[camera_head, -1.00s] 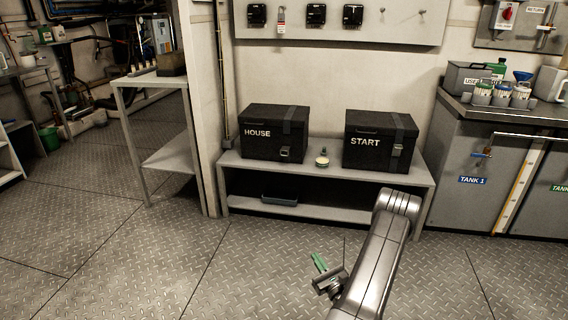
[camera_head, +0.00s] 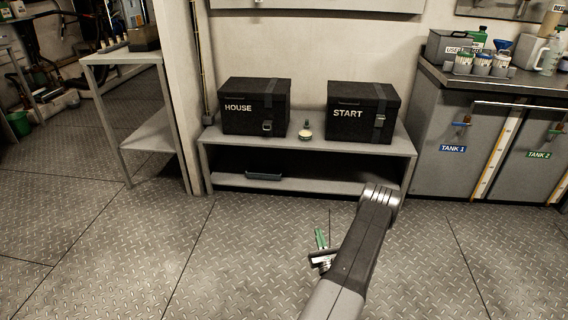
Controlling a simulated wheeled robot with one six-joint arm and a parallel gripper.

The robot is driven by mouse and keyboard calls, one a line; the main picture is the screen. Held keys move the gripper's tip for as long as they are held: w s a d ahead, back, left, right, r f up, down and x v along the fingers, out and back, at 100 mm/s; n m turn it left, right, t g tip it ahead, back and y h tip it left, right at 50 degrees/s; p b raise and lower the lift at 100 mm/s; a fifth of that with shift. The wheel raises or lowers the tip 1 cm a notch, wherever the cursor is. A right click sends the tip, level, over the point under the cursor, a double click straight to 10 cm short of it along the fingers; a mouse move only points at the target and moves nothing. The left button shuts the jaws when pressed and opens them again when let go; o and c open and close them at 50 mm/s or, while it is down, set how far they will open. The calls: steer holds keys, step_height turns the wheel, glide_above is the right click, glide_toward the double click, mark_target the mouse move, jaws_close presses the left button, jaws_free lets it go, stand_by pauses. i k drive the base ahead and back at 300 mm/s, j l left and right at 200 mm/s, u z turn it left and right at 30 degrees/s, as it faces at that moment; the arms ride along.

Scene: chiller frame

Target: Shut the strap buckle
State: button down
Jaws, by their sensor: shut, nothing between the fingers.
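Two black boxes stand on the top of a low grey bench, each with a strap and a buckle on its front right side. The left box (camera_head: 240,120) is labelled HOUSE, and its buckle (camera_head: 267,127) shows as a pale metal frame low on the strap. The right box (camera_head: 350,127) is labelled START, and its buckle (camera_head: 379,121) sits on the strap front. Whether either buckle is open or shut is too small to tell. My gripper (camera_head: 320,238), with green fingers, is shut and empty above the floor in front of the bench, well apart from both boxes.
The low bench (camera_head: 310,186) has a lower shelf with a blue tray (camera_head: 264,176). A small round pale-topped object (camera_head: 305,132) stands between the boxes. A grey side table (camera_head: 121,57) is at left, tank cabinets (camera_head: 453,125) at right. The floor before the bench is clear.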

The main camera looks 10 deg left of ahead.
mark_target(266, 122)
steer(key=i+j+z, duration=0.1)
steer(key=i+j, duration=0.3)
steer(key=j, duration=0.25)
steer(key=i+j+z, duration=0.15)
steer(key=i+j, duration=0.25)
steer(key=j, duration=0.25)
steer(key=i+j+z, duration=0.15)
steer(key=j, duration=0.2)
steer(key=i+j, duration=0.2)
steer(key=j, duration=0.15)
steer(key=i+j+z, duration=0.15)
steer(key=j, duration=0.2)
steer(key=i+j, duration=0.15)
steer(key=j, duration=0.25)
steer(key=z, duration=0.05)
